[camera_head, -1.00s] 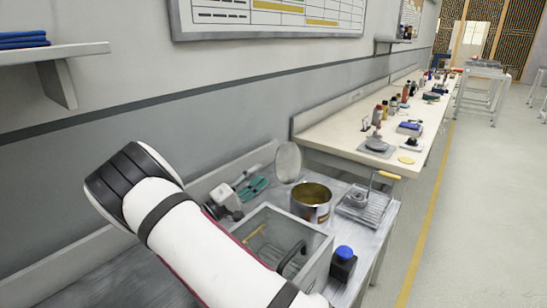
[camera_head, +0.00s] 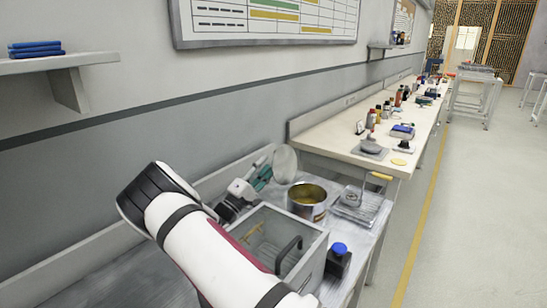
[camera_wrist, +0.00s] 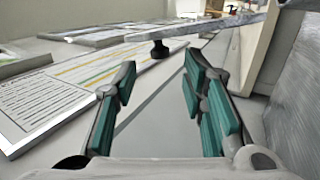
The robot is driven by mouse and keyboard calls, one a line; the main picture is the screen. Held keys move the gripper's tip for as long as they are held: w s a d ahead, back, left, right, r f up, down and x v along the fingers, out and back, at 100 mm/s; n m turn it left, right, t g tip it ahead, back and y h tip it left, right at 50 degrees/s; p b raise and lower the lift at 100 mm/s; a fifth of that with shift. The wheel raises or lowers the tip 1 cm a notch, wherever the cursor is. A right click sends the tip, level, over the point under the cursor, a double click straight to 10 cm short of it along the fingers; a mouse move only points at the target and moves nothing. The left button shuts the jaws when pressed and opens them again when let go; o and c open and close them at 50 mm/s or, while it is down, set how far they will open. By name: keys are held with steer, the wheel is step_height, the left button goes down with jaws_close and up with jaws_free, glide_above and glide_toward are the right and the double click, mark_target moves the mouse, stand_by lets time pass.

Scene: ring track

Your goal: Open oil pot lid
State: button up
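The oil pot (camera_head: 307,203) is a round metal can with yellowish contents, standing on the grey bench. Its round grey lid (camera_head: 286,165) stands raised, almost upright, at the pot's back left rim, so the mouth is uncovered. My gripper (camera_head: 264,177) has teal finger pads and is just left of the lid, on its wall side; contact cannot be told there. In the wrist view my gripper (camera_wrist: 160,82) has its fingers apart with nothing between them. Beyond the tips there is a thin grey edge with a black knob (camera_wrist: 160,50), which looks like the lid.
A grey open box with a black handle (camera_head: 290,252) stands in front of the pot. A dark block with a blue button (camera_head: 339,252) is to its right. A wire rack (camera_head: 362,207) is right of the pot. The wall (camera_head: 230,115) is close behind my arm.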

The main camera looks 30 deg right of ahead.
steer(key=shift+x, duration=2.65)
jaws_close()
